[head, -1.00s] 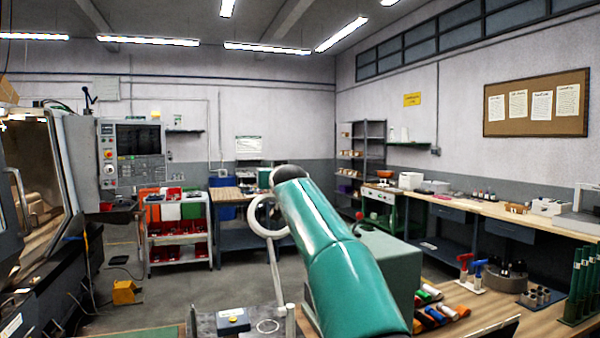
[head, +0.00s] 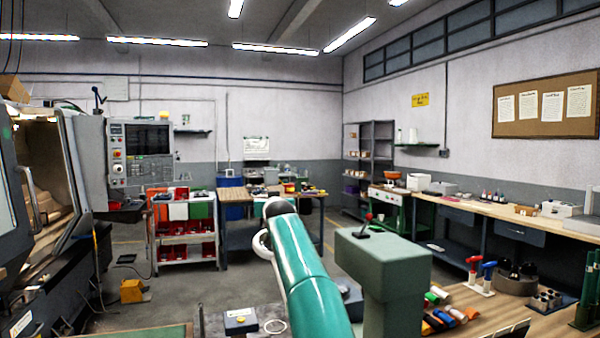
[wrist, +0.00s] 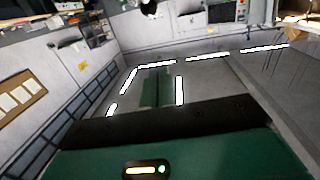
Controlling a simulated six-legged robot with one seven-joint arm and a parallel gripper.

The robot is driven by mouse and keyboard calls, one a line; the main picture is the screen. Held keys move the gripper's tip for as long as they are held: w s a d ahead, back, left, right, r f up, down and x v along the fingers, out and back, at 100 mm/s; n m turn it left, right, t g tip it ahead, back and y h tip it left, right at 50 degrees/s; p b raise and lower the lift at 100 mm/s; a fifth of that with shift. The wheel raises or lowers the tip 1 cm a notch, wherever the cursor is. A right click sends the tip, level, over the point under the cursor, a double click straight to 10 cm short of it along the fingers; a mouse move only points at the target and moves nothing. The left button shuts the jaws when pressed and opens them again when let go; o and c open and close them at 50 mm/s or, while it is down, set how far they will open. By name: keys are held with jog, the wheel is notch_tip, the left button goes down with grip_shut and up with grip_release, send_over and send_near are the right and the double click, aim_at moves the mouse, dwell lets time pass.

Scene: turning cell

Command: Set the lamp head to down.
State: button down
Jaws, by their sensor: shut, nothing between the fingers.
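A white ring on a thin pale stem (head: 262,244), which looks like the lamp head, stands behind my teal arm in the head view. My arm covers its right part, so its exact tilt cannot be told. My gripper is hidden in the head view, behind the end of my arm. In the wrist view the two green fingers of my gripper (wrist: 157,76) lie side by side, shut and empty, against the ceiling and its lights. The lamp head cannot be made out clearly in the wrist view, and I see no contact with it.
A green bench machine with a red-knobbed lever (head: 383,245) stands close right of my arm. A wooden bench (head: 470,296) with coloured handles is at the lower right. A lathe (head: 45,205) is at the left, a red-bin cart (head: 183,240) behind. Open floor lies between them.

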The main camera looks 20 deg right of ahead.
jog(key=shift+w+d+f, duration=0.1)
jog(key=shift+w+f, duration=0.05)
jog(key=s+a+r, duration=0.2)
jog(key=s+r, duration=0.8)
jog(key=s+a+f+g, duration=0.1)
jog(key=s+f+g, duration=0.3)
jog(key=s+f, duration=0.8)
jog(key=s+a+f+g+y, duration=0.1)
jog(key=s+f+g, duration=0.3)
jog(key=s+f, duration=0.8)
jog(key=s+a+f+n+g, duration=0.1)
jog(key=s+a+f+g, duration=0.2)
jog(key=s+f, duration=1)
jog(key=s, duration=1.5)
jog(key=shift+s+a+g+y, duration=0.2)
jog(key=shift+s+g+y, duration=0.05)
jog(key=shift+g+y, duration=0.15)
